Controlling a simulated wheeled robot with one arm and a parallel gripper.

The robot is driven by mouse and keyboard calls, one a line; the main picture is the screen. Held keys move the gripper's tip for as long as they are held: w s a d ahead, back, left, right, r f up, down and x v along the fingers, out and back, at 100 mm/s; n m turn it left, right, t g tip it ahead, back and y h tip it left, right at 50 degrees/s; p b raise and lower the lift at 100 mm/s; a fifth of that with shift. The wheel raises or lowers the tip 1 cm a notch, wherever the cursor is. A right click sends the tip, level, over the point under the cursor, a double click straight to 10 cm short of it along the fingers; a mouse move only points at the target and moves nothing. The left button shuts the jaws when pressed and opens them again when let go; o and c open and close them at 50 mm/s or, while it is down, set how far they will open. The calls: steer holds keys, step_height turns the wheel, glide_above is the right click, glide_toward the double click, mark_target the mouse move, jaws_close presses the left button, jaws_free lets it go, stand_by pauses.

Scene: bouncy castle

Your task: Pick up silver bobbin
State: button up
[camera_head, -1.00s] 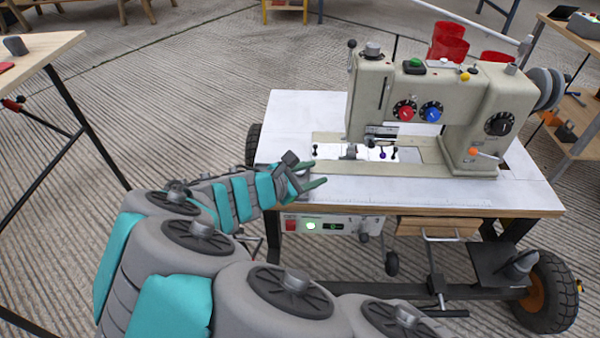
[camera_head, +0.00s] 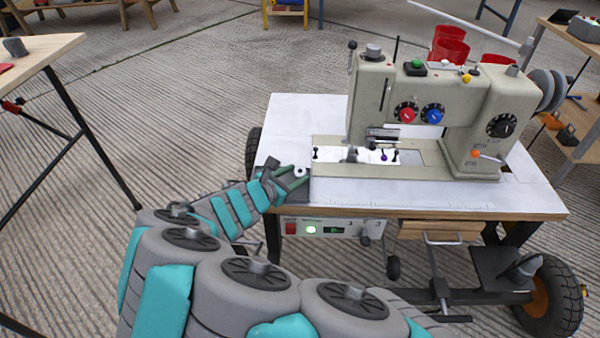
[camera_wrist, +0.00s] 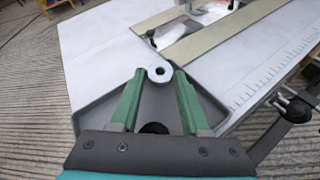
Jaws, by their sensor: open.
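The silver bobbin (camera_wrist: 159,72) is a small pale ring with a dark centre hole. In the wrist view it lies at the far end of a grey tray at the table's left front corner, between and just ahead of my fingertips. It also shows as a small white ring in the head view (camera_head: 299,170). My gripper (camera_wrist: 159,78) has two green fingers and is open, with one finger on each side of the bobbin's near edge. I cannot tell whether either finger touches it. In the head view, my gripper (camera_head: 296,173) is over the tray.
The sewing machine (camera_head: 440,110) stands on the white table (camera_head: 300,115) to the right of my gripper. A grey tray (camera_wrist: 88,122) with a raised rim lies under my fingers. A black knobbed lever (camera_wrist: 295,108) sticks out at the table's front edge.

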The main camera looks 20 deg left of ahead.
steer(key=shift+w+f, duration=0.15)
steer(key=shift+w, duration=0.05)
steer(key=shift+d, duration=0.1)
jaws_close()
stand_by(0.4)
